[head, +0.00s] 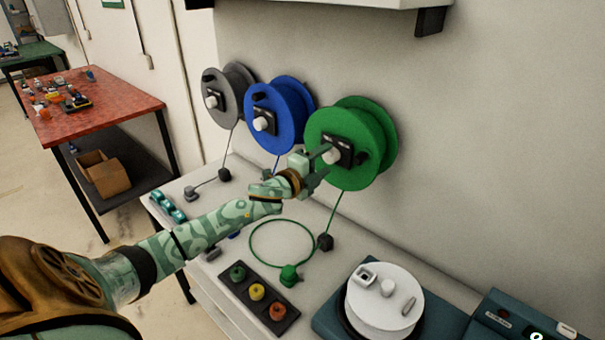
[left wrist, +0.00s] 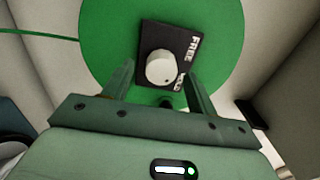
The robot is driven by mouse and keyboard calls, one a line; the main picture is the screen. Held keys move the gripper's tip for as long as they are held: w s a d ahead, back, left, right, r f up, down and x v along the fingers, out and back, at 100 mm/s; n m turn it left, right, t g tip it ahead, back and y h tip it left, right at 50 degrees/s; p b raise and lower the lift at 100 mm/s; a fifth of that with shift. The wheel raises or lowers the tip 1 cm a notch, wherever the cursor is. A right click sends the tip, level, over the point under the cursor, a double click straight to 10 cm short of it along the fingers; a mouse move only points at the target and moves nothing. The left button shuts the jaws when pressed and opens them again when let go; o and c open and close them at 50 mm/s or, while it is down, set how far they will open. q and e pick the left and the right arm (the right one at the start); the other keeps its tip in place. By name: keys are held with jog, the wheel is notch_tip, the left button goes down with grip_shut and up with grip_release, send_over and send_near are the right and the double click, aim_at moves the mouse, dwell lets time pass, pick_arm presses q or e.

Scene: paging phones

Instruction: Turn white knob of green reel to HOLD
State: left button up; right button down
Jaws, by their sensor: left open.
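The green reel (head: 378,125) is mounted on the wall, rightmost of three reels. Its white knob (head: 331,156) sits on a black plate (head: 345,148). In the left wrist view the white knob (left wrist: 160,68) is on the tilted black plate (left wrist: 183,43), marked FREE at the upper right and apparently HOLD lower down. A small dark mark shows near the knob's lower edge; its exact setting is hard to read. My left gripper (head: 318,166) is open in front of the knob. In the wrist view its fingers are on either side of the knob; contact is not clear. My right gripper is not seen.
A blue reel (head: 264,103) and a grey reel (head: 225,80) hang to the left with similar knobs. Below are a bench with a green cable (head: 254,256), a tray of coloured knobs (head: 258,311) and a white disc (head: 375,315). A shelf (head: 330,4) overhangs above.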

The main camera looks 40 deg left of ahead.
pick_arm(q)
jog(key=s+a, duration=0.1)
jog(key=s, duration=1.4)
jog(key=shift+s+a, duration=0.1)
jog(key=shift+a, duration=0.05)
jog(key=s+d+f+n+g+y, duration=0.3)
jog(key=s+d+f+n+g, duration=0.3)
jog(key=s, duration=0.4)
jog(key=s+d+f+n+g+y, duration=0.3)
jog(key=s+d+f+n+g, duration=0.15)
jog(key=s+f+n, duration=0.35)
jog(key=s+d+f+m+g+h+b, duration=0.1)
jog(key=s+d+f+g+h, duration=0.15)
jog(key=f, duration=1.25)
jog(key=s+d+f+m+g+h+b, duration=0.15)
jog(key=s+f, duration=0.25)
jog(key=f, duration=1)
jog(key=s+f+n+g+b, duration=0.2)
jog(key=s+f+n, duration=0.1)
jog(key=s+f, duration=1.3)
jog(key=shift+s+f+n, duration=0.35)
jog(key=shift+s+f, duration=0.05)
jog(key=shift+s, duration=0.8)
